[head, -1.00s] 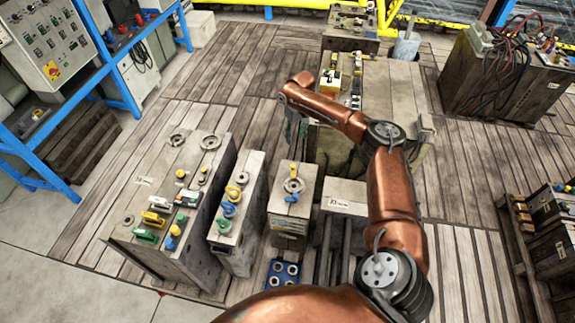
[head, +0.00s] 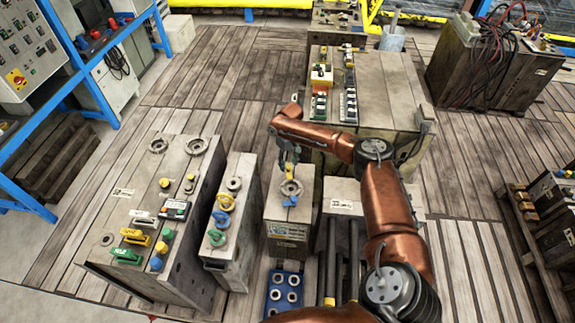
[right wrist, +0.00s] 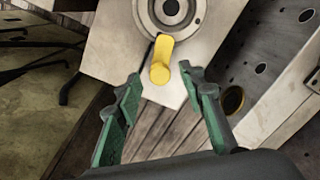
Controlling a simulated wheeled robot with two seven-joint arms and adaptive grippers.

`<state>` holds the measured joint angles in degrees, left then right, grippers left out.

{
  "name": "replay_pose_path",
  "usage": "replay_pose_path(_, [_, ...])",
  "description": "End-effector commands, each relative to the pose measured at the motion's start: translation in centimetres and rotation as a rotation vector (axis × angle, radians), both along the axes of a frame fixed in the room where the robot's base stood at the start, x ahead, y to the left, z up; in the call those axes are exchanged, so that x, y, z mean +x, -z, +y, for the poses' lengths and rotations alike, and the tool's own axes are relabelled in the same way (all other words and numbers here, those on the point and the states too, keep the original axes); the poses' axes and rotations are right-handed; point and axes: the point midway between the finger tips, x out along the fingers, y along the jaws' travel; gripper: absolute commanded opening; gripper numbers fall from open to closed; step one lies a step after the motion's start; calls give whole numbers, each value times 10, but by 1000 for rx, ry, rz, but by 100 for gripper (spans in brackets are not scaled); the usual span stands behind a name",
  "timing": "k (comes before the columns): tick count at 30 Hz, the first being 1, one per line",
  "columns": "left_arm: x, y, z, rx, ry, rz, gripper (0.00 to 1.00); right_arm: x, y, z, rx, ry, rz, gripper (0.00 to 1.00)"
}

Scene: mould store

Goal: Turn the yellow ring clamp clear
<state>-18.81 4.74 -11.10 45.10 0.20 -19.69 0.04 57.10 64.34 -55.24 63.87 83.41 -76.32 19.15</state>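The yellow ring clamp (right wrist: 161,62) shows in the right wrist view as a short yellow arm beside the round ring (right wrist: 173,10) on the top of a pale mould block. In the head view the clamp (head: 289,172) is small and partly hidden by my gripper, at the far side of the ring (head: 291,188). A blue clamp (head: 290,201) lies at the near side of that ring. My right gripper (right wrist: 160,86) is open, its green fingers spread on either side of the yellow clamp's end, with no contact visible. My left gripper is not in view.
A narrow block (head: 230,230) with yellow, blue and green clamps stands close to the left. A wider block (head: 130,205) stands beyond it. A large block (head: 385,95) lies behind my right arm. A blue holed tray (head: 297,278) is in front. Plank floor is clear at upper left.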

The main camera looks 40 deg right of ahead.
Motion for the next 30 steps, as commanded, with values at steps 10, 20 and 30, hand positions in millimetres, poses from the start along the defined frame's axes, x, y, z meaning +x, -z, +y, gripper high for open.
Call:
replay_pose_path(10, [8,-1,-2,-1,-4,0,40,0,8,0,0,1,-1,37])
replay_pose_path(20, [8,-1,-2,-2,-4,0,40,-1,8,-1,0,2,-1,19])
replay_pose_path(30, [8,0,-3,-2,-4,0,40,-1,8,-1,0,1,-1,0])
